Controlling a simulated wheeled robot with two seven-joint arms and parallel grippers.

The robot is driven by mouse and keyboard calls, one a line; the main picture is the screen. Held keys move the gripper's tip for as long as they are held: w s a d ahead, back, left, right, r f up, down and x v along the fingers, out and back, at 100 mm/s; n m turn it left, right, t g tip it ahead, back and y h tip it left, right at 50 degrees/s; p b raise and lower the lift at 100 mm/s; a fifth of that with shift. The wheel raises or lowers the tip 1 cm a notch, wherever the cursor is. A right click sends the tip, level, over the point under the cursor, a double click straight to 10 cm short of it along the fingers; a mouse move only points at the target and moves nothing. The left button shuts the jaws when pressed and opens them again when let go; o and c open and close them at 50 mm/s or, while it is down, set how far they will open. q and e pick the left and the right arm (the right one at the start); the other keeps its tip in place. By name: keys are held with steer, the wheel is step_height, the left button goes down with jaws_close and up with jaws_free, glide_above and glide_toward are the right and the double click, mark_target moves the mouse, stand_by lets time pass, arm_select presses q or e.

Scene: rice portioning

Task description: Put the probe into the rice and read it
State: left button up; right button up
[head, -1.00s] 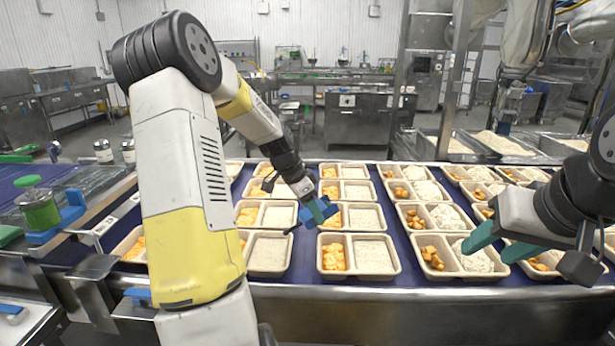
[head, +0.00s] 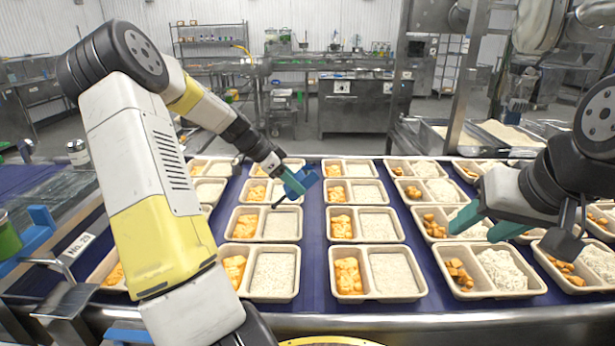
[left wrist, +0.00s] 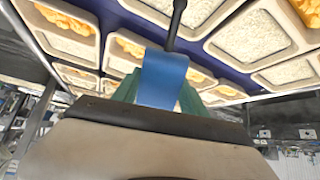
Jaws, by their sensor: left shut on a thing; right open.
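My left gripper (head: 292,186) is shut on a blue probe (head: 306,179) above the tray rows near the middle of the belt. The probe's blue body also fills the middle of the left wrist view (left wrist: 163,78), with its dark stem (left wrist: 177,20) reaching toward the trays. In the head view the stem slants down left over a tray; whether its tip touches anything I cannot tell. White rice (head: 283,223) lies in the right compartments of the trays, with orange pieces (head: 245,222) in the left ones. My right gripper (head: 487,225) is open and empty above the right-hand trays.
Several rows of two-compartment trays (head: 330,268) cover the blue belt (head: 317,250), with narrow gaps between them. A metal edge (head: 400,325) runs along the front. Large rice bins (head: 440,128) stand behind on the right. A blue holder (head: 42,235) is at the left.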

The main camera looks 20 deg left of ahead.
arm_select(q)
steer(key=shift+f, duration=4.35)
stand_by(3.7)
